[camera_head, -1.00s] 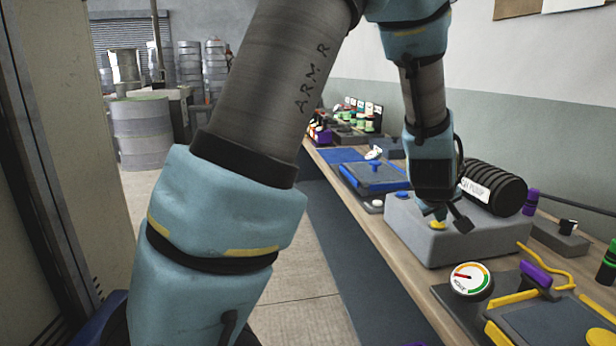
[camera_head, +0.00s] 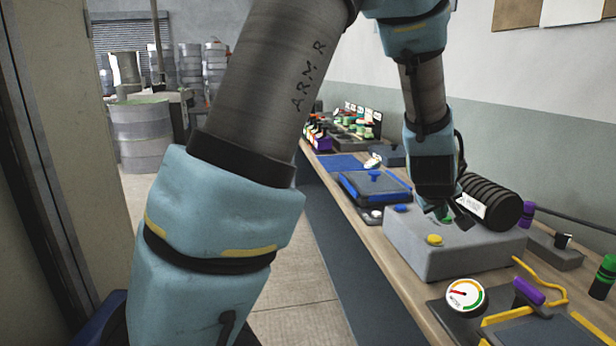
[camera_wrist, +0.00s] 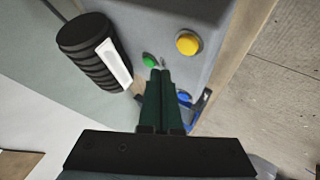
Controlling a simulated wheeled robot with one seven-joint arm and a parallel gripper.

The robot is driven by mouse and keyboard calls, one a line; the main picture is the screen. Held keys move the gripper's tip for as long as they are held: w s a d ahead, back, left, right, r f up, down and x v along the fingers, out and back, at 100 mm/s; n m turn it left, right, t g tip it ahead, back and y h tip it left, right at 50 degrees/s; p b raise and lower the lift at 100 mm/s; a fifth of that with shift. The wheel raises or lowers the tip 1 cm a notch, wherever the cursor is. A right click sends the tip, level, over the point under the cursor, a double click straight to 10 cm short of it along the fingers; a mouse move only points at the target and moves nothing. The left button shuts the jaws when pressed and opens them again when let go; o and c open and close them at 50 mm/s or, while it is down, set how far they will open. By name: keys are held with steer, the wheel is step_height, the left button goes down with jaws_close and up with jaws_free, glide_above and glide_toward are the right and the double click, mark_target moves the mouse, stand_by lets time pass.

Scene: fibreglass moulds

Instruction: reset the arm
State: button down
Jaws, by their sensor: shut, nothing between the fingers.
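My gripper (camera_head: 452,216) is shut and empty, pointing down over the grey box (camera_head: 420,262) on the bench. In the wrist view the gripper's fingers (camera_wrist: 161,72) lie side by side, their tips close beside a green button (camera_wrist: 149,60). I cannot tell whether they touch it. A yellow button (camera_head: 434,239) on the box is clear of the gripper; it also shows in the wrist view (camera_wrist: 187,43). A blue button (camera_head: 400,208) is at the box's far end, partly hidden by the fingers in the wrist view (camera_wrist: 184,98).
A round gauge (camera_head: 466,296) and a purple-handled item (camera_head: 529,291) are in front. A blue-edged tray (camera_head: 372,189) lies beyond the box. The wall is behind the bench.

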step_height(320, 180, up, 2)
steer(key=shift+r+p, duration=0.1)
steer(key=shift+p, duration=0.5)
steer(key=shift+a, duration=0.1)
steer(key=a+f+m+g+y, duration=0.1)
steer(key=a+f+g+y, duration=0.15)
steer(key=a, duration=1.55)
steer(key=s+a+m+g+y, duration=0.1)
steer(key=s+a, duration=0.4)
steer(key=a, duration=0.4)
steer(key=s+a+f+g+y, duration=0.1)
steer(key=s+a, duration=0.3)
steer(key=a, duration=0.5)
steer(key=shift+s+f+m+g+y, duration=0.2)
steer(key=shift+s+m+g+y, duration=0.25)
steer(key=shift+g, duration=0.2)
steer(key=c, duration=1.6)
jaws_free()
steer(key=shift+w, duration=0.1)
